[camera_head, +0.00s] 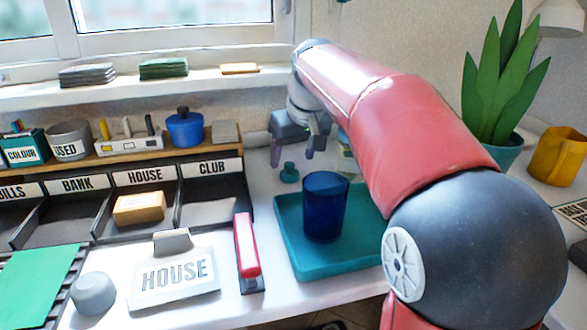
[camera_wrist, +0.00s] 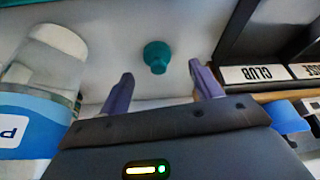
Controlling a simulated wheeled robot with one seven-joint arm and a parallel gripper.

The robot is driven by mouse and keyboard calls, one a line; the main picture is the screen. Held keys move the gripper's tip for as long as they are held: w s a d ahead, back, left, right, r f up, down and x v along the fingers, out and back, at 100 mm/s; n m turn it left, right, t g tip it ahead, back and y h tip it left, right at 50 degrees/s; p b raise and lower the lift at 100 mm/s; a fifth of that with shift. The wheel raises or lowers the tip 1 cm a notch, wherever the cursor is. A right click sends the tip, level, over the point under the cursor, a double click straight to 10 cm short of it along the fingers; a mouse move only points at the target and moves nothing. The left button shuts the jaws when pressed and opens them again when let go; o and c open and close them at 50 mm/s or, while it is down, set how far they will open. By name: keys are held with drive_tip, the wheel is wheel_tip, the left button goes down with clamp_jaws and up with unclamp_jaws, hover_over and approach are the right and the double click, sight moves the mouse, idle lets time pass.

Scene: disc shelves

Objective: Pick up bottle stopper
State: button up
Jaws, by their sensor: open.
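The bottle stopper (camera_head: 289,173) is a small teal piece standing on the white desk, just behind the teal tray and right of the CLUB compartment. In the wrist view the stopper (camera_wrist: 157,57) lies ahead of the fingertips, roughly centred between them and clear of both. My gripper (camera_head: 292,156) hangs above and close to the stopper in the head view. In the wrist view my gripper (camera_wrist: 157,76) has its two purple fingers spread apart with nothing between them.
A clear bottle with a blue label (camera_wrist: 40,90) stands left of my fingers in the wrist view. A blue cup (camera_head: 325,207) stands on the teal tray (camera_head: 305,268). The label organizer (camera_head: 213,168) lies left of the stopper. A red stapler (camera_head: 246,250) lies in front.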

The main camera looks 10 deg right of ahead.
sight(291, 165)
drive_tip(key=x, duration=0.5)
drive_tip(key=shift+w+d+f, duration=0.1)
drive_tip(key=shift+w+d, duration=0.05)
drive_tip(key=shift+c, duration=0.4)
drive_tip(key=c, duration=0.9)
